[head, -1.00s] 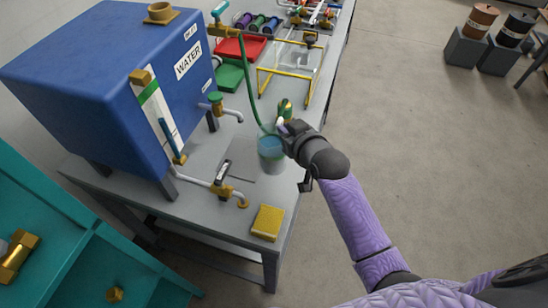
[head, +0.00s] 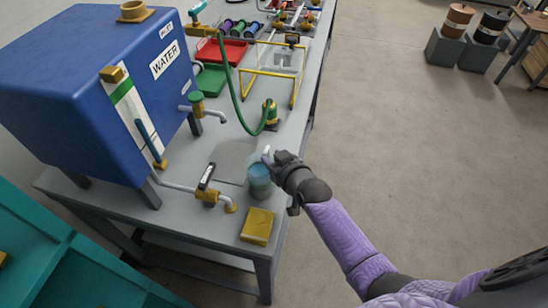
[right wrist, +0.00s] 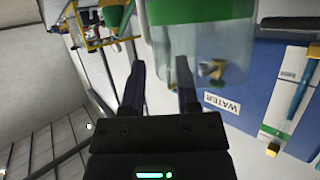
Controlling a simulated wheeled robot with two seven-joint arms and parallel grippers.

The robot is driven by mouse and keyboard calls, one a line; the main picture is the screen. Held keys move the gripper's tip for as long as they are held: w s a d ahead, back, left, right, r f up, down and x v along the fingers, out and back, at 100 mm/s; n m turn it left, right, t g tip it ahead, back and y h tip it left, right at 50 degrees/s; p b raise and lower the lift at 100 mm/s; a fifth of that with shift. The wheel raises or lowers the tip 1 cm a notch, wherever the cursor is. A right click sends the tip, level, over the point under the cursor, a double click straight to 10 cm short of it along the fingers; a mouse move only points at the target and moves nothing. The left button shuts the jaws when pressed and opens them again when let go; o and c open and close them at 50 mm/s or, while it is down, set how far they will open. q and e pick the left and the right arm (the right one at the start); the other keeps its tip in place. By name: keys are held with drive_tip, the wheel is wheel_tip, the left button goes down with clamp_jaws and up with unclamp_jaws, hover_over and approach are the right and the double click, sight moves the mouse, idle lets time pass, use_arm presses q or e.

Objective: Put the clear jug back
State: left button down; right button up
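The clear jug (head: 260,177) holds blue-green liquid. In the head view it is upright over the bench's front right part, beside a darker grey patch (head: 232,160). I cannot tell whether its base touches the bench. My right gripper (head: 272,160) is at the jug's upper right side, its fingers around the light handle area; the exact contact is hidden. In the right wrist view the jug (right wrist: 215,45) fills the upper middle, just past my two fingers (right wrist: 160,75), which stand a handle's width apart. My left gripper is not in view.
The blue water tank (head: 90,90) stands left, with a tap (head: 205,113) and a low pipe valve (head: 207,193). Open floor lies right.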

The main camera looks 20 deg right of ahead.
drive_tip(key=shift+r, duration=0.25)
drive_tip(key=p+v, duration=0.5)
drive_tip(key=v, duration=0.7)
drive_tip(key=s+f+g+h, duration=0.1)
drive_tip(key=s+f+g, duration=0.2)
drive_tip(key=s+f, duration=0.45)
drive_tip(key=s+f+g, duration=0.3)
drive_tip(key=s+f, duration=0.1)
drive_tip(key=f, duration=0.7)
drive_tip(key=s+f+g+h, duration=0.1)
drive_tip(key=s+f+g, duration=0.3)
drive_tip(key=s, duration=0.6)
drive_tip(key=s+f+g, duration=0.2)
drive_tip(key=s+f, duration=0.4)
drive_tip(key=s, duration=0.3)
wheel_tip(320, 180, down, 10)
drive_tip(key=s+b, duration=0.1)
drive_tip(key=b, duration=1)
drive_tip(key=shift+d+n+g, duration=0.3)
drive_tip(key=shift+d+n, duration=0.05)
drive_tip(key=shift+n, duration=0.05)
drive_tip(key=shift+s+f, duration=0.1)
drive_tip(key=shift+s, duration=0.05)
